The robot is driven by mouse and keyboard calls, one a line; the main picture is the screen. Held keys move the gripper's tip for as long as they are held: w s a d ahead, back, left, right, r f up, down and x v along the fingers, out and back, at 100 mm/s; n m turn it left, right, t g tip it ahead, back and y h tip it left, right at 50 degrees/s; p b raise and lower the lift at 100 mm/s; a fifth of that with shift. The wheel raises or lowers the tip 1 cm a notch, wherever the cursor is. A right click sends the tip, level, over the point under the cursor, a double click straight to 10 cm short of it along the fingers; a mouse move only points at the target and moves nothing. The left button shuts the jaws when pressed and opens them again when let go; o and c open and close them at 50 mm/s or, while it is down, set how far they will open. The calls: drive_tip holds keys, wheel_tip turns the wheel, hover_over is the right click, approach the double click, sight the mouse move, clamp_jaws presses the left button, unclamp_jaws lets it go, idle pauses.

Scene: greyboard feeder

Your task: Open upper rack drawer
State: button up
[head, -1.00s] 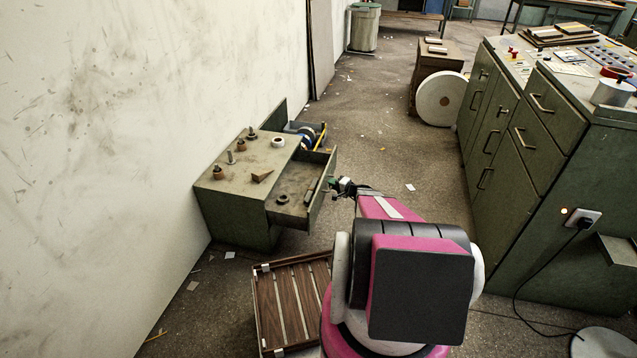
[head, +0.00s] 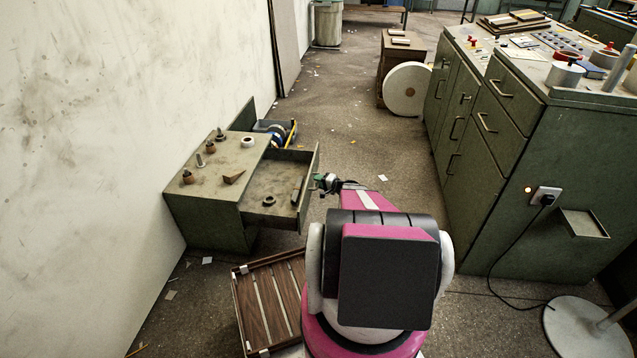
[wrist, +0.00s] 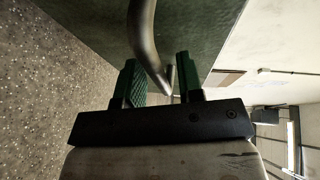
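The upper rack drawer (head: 278,182) is pulled well out of the low green cabinet (head: 208,222), toward the right. Its open tray shows a dark ring and a small dark item inside. My gripper (head: 325,183) is at the outside of the drawer front. In the wrist view, the curved metal drawer handle (wrist: 143,30) runs down between the two green fingers of my gripper (wrist: 160,84). The exact contact is partly hidden. The green drawer face (wrist: 95,22) lies behind the handle.
A wooden slatted crate (head: 268,300) is on the floor in front of the cabinet, close to my base. A large green console (head: 500,180) stands at right, with a cable and a round stand base (head: 590,330). Floor between cabinet and console is mostly clear.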

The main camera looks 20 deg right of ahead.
drive_tip(key=v, duration=1)
drive_tip(key=shift+s+d, duration=0.25)
drive_tip(key=shift+s, duration=0.05)
drive_tip(key=shift+r, duration=0.15)
drive_tip(key=a+r+n+g, duration=0.1)
drive_tip(key=a+r, duration=0.1)
drive_tip(key=a, duration=0.2)
drive_tip(key=s+a+r+n+g, duration=0.1)
drive_tip(key=a+r+g, duration=0.1)
drive_tip(key=a, duration=0.2)
drive_tip(key=s+a+r+n+g+y, duration=0.1)
drive_tip(key=a+r+g, duration=0.1)
drive_tip(key=a, duration=0.2)
drive_tip(key=shift+s, duration=0.2)
drive_tip(key=s+a+r+n+g, duration=0.1)
drive_tip(key=a, duration=0.2)
drive_tip(key=s+a+r+n+g+h, duration=0.1)
drive_tip(key=s+a+r+g, duration=0.1)
drive_tip(key=a, duration=0.1)
drive_tip(key=s+a+r+g, duration=0.1)
drive_tip(key=a+r, duration=0.1)
drive_tip(key=a, duration=0.1)
drive_tip(key=shift+s+n+g+h, duration=0.3)
drive_tip(key=shift+n, duration=0.1)
drive_tip(key=s+a+r+n+g+h, duration=0.3)
drive_tip(key=s+a+r+h, duration=0.5)
drive_tip(key=s+r, duration=0.4)
drive_tip(key=shift+s+a+r+n+h, duration=0.25)
drive_tip(key=shift+s+n+h, duration=0.15)
drive_tip(key=shift+h, duration=0.1)
